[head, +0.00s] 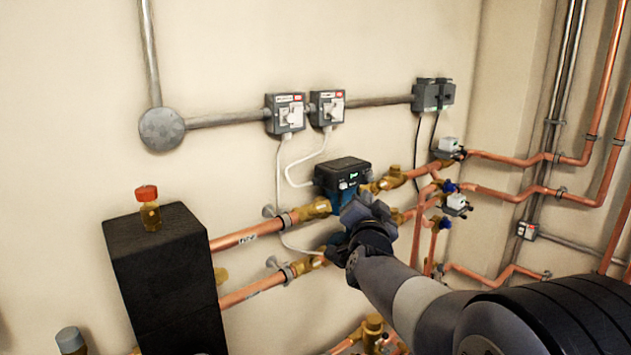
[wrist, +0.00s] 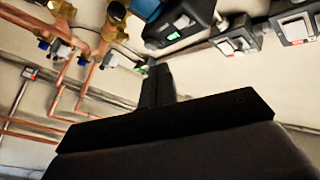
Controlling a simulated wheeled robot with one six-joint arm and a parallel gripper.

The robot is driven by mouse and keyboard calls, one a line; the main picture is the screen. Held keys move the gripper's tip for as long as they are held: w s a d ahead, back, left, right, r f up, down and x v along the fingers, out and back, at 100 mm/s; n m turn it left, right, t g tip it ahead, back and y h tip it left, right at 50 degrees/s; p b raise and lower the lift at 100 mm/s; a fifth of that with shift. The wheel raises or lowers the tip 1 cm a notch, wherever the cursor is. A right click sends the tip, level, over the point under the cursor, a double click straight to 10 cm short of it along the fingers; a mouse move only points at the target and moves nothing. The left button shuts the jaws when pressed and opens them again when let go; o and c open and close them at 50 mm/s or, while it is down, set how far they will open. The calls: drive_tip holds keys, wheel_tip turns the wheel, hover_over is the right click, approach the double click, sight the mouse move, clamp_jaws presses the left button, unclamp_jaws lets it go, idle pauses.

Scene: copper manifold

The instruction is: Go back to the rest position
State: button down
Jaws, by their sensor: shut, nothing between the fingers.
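My arm reaches in from the lower right in the head view. My gripper (head: 362,208) is close in front of the black and blue pump (head: 342,178) on the copper pipes. In the wrist view my gripper (wrist: 156,72) shows as dark fingers, closed together with nothing between them. The pump's dark head with a small green light also shows there (wrist: 182,24), just beyond the fingertips. I cannot tell whether the fingertips touch it. The lower part of the pump is partly hidden by my arm in the head view.
Two switch boxes (head: 285,113) (head: 327,107) and a double dark box (head: 432,94) are on the wall. Copper pipes with brass valves (head: 315,209) surround my gripper. Open room is in front of the pipes.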

drive_tip(key=shift+s+d+b, duration=0.2)
drive_tip(key=shift+s+d, duration=0.55)
drive_tip(key=shift+s, duration=0.25)
drive_tip(key=shift+s+d+b, duration=0.15)
drive_tip(key=shift+s+d, duration=0.55)
drive_tip(key=shift+s, duration=0.3)
drive_tip(key=shift+w+a+r, duration=0.1)
